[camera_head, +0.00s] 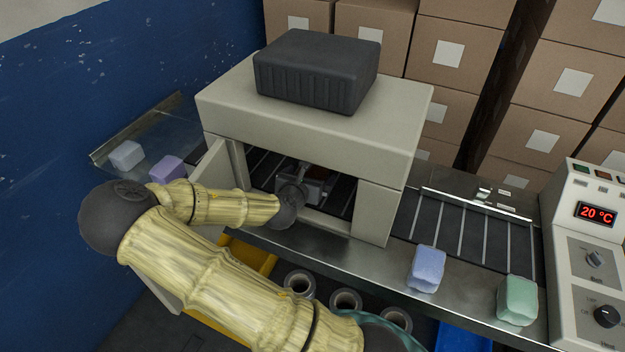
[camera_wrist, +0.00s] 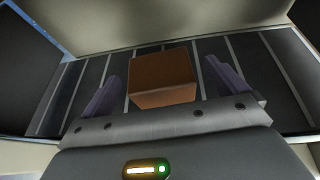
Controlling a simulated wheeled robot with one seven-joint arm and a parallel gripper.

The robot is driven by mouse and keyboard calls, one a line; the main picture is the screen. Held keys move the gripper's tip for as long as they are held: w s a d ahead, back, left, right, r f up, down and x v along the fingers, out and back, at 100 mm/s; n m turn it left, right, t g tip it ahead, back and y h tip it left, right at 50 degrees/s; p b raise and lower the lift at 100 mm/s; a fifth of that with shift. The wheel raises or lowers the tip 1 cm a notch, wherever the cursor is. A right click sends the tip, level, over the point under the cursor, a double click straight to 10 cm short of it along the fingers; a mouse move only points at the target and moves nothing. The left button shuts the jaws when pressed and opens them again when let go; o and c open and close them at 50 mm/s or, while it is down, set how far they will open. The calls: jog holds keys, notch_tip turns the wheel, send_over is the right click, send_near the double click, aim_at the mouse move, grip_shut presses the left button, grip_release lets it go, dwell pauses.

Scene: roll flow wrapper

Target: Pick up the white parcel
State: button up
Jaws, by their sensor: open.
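A white parcel (camera_head: 126,155) lies on the metal infeed at the far left, outside the wrapper machine (camera_head: 220,100). My gripper (camera_head: 318,180) is well to the right of it, inside the machine's open side. In the wrist view my gripper (camera_wrist: 165,88) is open, with its two fingers on either side of a brown block (camera_wrist: 162,72) on the dark conveyor. Whether the fingers touch this block is unclear. In the head view the brown block is mostly hidden by my gripper and the machine. The white parcel is not in the wrist view.
A purple parcel (camera_head: 167,169) lies beside the white one. A blue parcel (camera_head: 427,268) and a green parcel (camera_head: 517,300) sit on the right front ledge. The machine's roof and posts closely surround my gripper. A control panel (camera_head: 590,240) stands at right.

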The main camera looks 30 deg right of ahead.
aim_at(312, 173)
jog(key=b+x, duration=0.2)
jog(key=x, duration=0.2)
jog(key=shift+a+f, duration=0.1)
jog(key=shift+w, duration=0.15)
jog(key=shift+c, duration=1.1)
jog(key=c, duration=1)
